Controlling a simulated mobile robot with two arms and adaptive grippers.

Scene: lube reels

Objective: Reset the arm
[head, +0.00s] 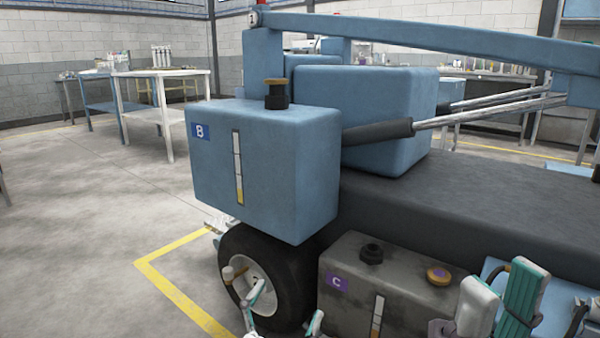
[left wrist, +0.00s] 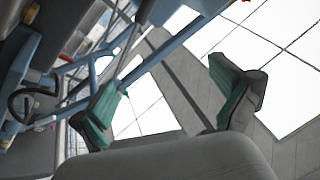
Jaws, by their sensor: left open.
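My left gripper (head: 284,305) is low in the head view, in front of the wheel and left of the grey tank C (head: 343,262). In the left wrist view its two green-padded fingers (left wrist: 168,103) are spread wide apart with nothing between them. White and green parts of my right arm and gripper (head: 520,300) show at the lower right of the head view, in front of tank C's right side. They are partly cut off by the frame edge, and I cannot tell how far its fingers are apart.
A blue tank B (head: 265,170) with a dark, yellow-topped cap (head: 277,94) hangs above a black wheel (head: 268,265). Tank C has a black cap (head: 371,253) and a purple-and-gold cap (head: 438,275). Tables (head: 160,74) stand behind at left. The floor at left is clear.

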